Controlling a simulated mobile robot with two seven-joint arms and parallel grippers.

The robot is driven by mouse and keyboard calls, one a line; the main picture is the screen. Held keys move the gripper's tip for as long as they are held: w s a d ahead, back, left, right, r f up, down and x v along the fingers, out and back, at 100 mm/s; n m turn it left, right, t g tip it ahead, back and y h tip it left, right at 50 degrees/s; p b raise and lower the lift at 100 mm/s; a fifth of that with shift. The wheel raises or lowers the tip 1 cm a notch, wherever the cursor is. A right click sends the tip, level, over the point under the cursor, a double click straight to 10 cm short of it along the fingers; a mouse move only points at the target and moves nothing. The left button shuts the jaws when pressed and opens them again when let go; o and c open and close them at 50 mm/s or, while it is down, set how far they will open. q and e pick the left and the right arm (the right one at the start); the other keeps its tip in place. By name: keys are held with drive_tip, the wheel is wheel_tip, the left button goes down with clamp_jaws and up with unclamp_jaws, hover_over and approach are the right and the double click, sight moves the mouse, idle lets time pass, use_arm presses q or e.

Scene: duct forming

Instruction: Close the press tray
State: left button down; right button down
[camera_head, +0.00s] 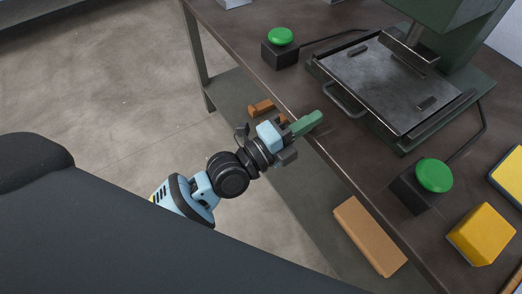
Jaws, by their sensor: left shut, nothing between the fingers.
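The press tray (388,88) is a flat grey metal plate with small dark bars on it, set in the base of the green press (455,40). Its handle (345,101) is a dark bar on the side facing the table's front edge. I cannot tell from this view how far out the tray is. My left gripper (312,121) has green fingers that are shut and empty, at the table's front edge. It is apart from the handle, a little to its lower left. My right gripper is not in view.
Two black boxes with green buttons flank the tray, one at the far left (280,38) and one at the right (433,176). Yellow blocks (481,233) stand at the lower right. A brown block (369,236) lies below the table's front edge. Cables run across the table (330,150).

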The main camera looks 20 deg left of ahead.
use_arm(q)
drive_tip(key=v, duration=1)
drive_tip(key=shift+b, duration=0.45)
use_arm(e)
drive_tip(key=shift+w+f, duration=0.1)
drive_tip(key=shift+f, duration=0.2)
use_arm(q)
drive_tip(key=shift+s, duration=0.15)
